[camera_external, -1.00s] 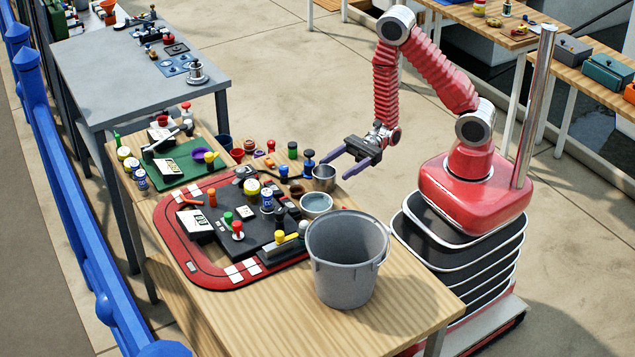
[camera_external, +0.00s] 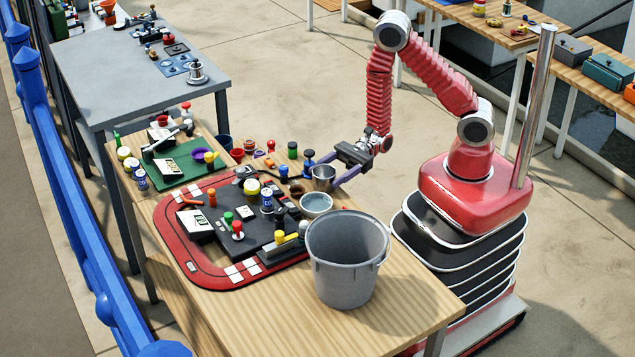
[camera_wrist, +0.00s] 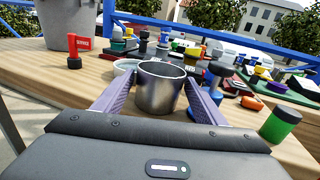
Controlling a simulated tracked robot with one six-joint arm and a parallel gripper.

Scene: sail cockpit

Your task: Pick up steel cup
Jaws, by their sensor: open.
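The steel cup (camera_external: 323,178) stands upright at the far right edge of the wooden table (camera_external: 228,307). In the wrist view the shiny cup (camera_wrist: 158,90) sits between the two purple fingers of my gripper (camera_wrist: 155,95), with one finger on each side. My gripper (camera_external: 328,172) also shows in the external view, its fingers reaching around the cup at its height. The fingers are apart; whether either touches the cup cannot be told.
A large grey bucket (camera_external: 345,275) stands near the front of the table, and a pale bowl (camera_external: 316,203) sits beside the cup. A red-edged track board (camera_external: 188,262) with several items lies left.

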